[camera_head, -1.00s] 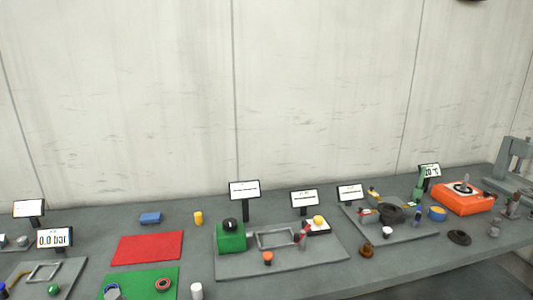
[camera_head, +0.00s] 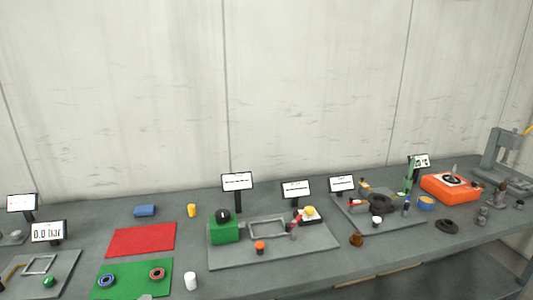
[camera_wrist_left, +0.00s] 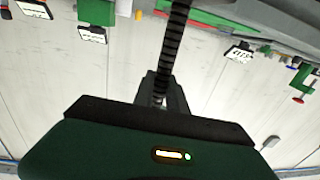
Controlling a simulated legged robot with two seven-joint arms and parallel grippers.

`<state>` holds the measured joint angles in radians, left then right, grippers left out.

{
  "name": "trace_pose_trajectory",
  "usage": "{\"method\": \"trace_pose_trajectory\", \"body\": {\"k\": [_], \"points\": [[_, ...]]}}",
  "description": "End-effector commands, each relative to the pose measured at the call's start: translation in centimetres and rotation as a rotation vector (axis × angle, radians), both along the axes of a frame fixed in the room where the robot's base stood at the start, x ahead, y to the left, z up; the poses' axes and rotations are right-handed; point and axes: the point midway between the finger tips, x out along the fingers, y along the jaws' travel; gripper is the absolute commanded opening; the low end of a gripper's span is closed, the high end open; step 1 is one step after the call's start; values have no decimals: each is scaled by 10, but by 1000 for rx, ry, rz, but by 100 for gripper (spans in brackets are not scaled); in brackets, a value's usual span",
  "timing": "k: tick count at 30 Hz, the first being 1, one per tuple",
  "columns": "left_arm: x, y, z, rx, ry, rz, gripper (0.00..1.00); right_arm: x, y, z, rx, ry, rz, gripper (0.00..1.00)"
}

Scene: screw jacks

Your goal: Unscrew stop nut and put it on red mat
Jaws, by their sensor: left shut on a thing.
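The red mat (camera_head: 142,240) lies flat and bare on the left part of the bench in the head view. My left gripper (camera_wrist_left: 162,88) shows in the left wrist view, where the bench is upside down along the top. Its grey fingers are shut at the end of a dark ribbed rod (camera_wrist_left: 174,45), which runs up out of that view. A stop nut cannot be made out; the fingers hide what is between them. Neither gripper can be made out in the head view.
A green mat (camera_head: 102,285) with a blue ring (camera_head: 108,281) and a red ring (camera_head: 157,275) lies in front of the red mat. A blue block (camera_head: 145,210) and a yellow cylinder (camera_head: 191,210) stand behind it. A grey plate with a green box (camera_head: 224,231) is to its right.

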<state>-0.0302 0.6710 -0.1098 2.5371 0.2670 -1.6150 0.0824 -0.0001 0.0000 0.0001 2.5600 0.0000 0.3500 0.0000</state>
Motion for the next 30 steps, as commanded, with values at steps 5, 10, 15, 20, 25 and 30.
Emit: {"method": "trace_pose_trajectory", "body": {"k": [5, 10, 15, 20, 25, 30], "points": [[0, -37, -31, 1, 1, -122, 0, 0, 0, 1, 0, 0, 0, 36], [-8, -72, -58, 0, -1, -238, 0, 0, 0, 2, 0, 0, 0, 36], [-15, -92, -73, -1, -5, -306, 0, 0, 0, 2, 0, 0, 0, 36], [-18, -97, -77, 0, -7, -325, 0, 0, 0, 2, 0, 0, 0, 36], [-19, -100, -79, 1, -7, -337, 0, 0, 0, 2, 0, 0, 0, 36], [-24, -114, -87, 1, -5, -398, 0, 0, 0, 2, 0, 0, 0, 36]]}}
